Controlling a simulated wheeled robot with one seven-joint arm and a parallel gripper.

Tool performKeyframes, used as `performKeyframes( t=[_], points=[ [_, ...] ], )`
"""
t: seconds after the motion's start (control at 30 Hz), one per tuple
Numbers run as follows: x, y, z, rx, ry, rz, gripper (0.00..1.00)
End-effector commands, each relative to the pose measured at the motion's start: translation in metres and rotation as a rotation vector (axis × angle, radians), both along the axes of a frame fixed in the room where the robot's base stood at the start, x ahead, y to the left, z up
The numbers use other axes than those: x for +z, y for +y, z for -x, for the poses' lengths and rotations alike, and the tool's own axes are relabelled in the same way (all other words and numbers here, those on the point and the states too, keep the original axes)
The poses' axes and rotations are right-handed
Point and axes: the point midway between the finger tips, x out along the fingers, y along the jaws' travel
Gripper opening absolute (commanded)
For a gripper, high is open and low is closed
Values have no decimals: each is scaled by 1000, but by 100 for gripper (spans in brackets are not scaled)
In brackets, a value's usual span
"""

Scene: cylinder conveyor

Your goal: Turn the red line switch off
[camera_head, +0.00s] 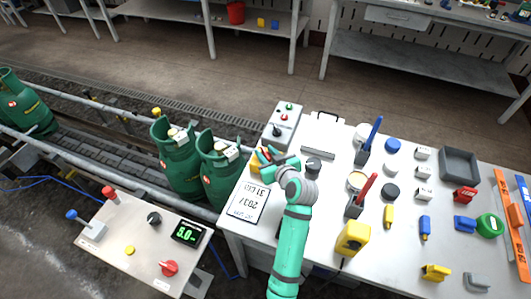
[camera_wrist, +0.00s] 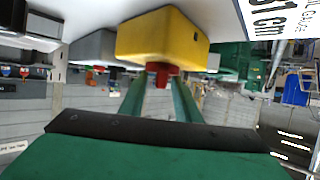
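A yellow box (camera_wrist: 160,38) with a small red part (camera_wrist: 163,75) fills the top middle of the wrist view. In the head view the yellow box (camera_head: 256,163) sits at the table's left edge, partly hidden by my gripper. My gripper (camera_head: 268,157) is at this box. In the wrist view its two fingers (camera_wrist: 161,88) stand apart, one on each side of the red part; I cannot tell if they touch it.
A grey box (camera_head: 285,125) with buttons stands behind my gripper, and a printed sign (camera_head: 247,203) lies in front. Green gas cylinders (camera_head: 178,160) stand on the conveyor to the left. Tools, pucks and blocks crowd the white table (camera_head: 300,240) to the right.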

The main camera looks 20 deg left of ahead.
Motion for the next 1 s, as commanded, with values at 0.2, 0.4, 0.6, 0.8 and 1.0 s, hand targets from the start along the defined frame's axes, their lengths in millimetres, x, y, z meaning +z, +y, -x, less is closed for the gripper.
performKeyframes(
  t=[0.2,0.4,0.6,0.8,1.0],
  points=[
    [0,1,0,1,0,0,30],
    [0,1,0,0,0,0,0],
    [0,0,0,-4,0,-1,0],
    [-1,0,0,-43,1,0,0],
    [-1,0,1,-144,1,1,0]
  ],
)
